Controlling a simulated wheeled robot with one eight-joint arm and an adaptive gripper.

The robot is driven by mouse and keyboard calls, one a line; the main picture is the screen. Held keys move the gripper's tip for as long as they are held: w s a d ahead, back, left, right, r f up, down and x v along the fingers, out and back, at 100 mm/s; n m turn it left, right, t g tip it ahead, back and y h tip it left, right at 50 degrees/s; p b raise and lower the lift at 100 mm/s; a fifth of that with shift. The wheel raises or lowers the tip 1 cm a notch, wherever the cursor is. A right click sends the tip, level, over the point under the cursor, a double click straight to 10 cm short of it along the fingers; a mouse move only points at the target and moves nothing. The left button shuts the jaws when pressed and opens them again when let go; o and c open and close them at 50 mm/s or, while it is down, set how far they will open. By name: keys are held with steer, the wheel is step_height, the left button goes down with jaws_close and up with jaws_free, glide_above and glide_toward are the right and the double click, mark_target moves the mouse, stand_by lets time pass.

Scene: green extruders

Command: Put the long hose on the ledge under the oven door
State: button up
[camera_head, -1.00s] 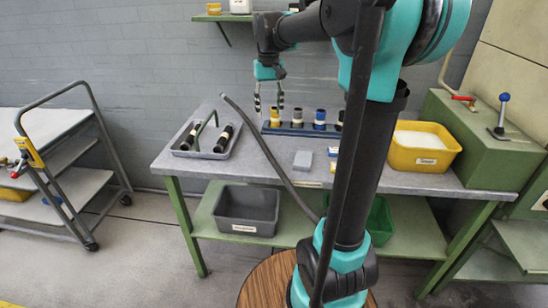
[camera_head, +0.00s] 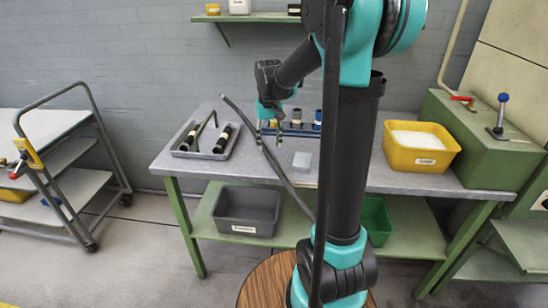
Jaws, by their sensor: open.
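A long dark hose (camera_head: 295,192) slants from above the grey workbench top down across its front edge to behind my arm, where its lower end is hidden. My gripper (camera_head: 268,138) points down, open, over the middle of the bench. Its fingers are close to the upper part of the hose; I cannot tell whether they touch or straddle it. A green ledge (camera_head: 515,247) shows at the lower right beside a green machine; I cannot tell whether it is the one under the oven door. No oven door is clearly visible.
The workbench (camera_head: 400,180) holds a grey tray (camera_head: 205,153) with dark cylinders, a blue rack with several cylinders, and a yellow bin (camera_head: 420,147). A grey bin (camera_head: 247,210) and a green bin (camera_head: 377,220) sit below. A trolley (camera_head: 68,170) stands left.

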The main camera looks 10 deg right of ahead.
mark_target(272, 158)
steer(key=shift+w+d+f, duration=0.1)
steer(key=shift+f, duration=1.1)
steer(key=shift+d+f, duration=0.1)
steer(key=shift+f, duration=1.05)
steer(key=shift+c, duration=0.5)
jaws_close()
